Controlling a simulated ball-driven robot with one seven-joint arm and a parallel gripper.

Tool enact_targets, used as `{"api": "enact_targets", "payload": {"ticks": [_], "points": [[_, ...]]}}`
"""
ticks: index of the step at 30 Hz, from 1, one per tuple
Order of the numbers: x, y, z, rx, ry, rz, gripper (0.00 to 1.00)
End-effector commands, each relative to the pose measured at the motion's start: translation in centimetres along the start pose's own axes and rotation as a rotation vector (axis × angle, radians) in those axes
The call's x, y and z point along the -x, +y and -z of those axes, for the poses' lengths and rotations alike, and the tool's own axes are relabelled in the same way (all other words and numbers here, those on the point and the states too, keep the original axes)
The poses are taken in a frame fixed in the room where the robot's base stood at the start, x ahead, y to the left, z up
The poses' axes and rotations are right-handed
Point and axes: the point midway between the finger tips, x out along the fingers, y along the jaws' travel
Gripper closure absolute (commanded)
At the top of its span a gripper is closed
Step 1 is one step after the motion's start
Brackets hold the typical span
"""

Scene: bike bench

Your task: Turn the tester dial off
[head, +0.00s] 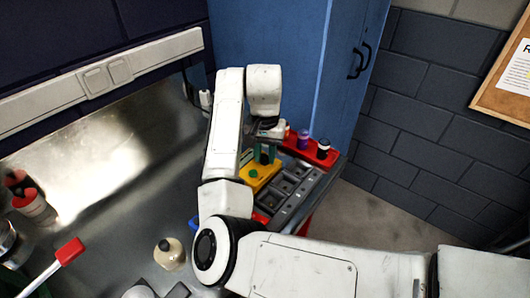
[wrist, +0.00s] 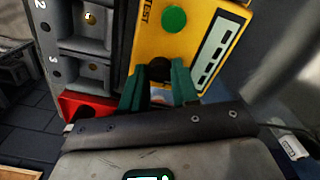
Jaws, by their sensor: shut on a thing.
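The yellow tester (wrist: 198,38) shows in the wrist view, with the word TEST, a round green button (wrist: 173,19) and a pale strip with dark marks. The dark round tester dial (wrist: 159,68) sits between the green fingertips of my gripper (wrist: 158,80), which is shut on it. The dial's pointer and setting cannot be made out. In the head view the yellow tester (head: 262,181) lies on the bench, and my gripper (head: 265,155) reaches down to its far part. The dial is hidden there.
A grey slotted dock (head: 296,190) stands right of the tester. A red tray (head: 314,150) with small bottles lies behind it. A pale bottle (head: 169,254) and a red-handled tool (head: 68,251) are on the metal bench (head: 130,190). A blue cabinet (head: 275,60) stands behind.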

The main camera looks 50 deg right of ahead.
Motion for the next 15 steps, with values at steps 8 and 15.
{"api": "enact_targets", "payload": {"ticks": [8, 15], "points": [[0.03, -0.05, 0.02, 0.0, 0.002, 0.001, 0.51], [0.02, -0.02, 0.02, -0.001, 0.001, 0.001, 0.45]]}}
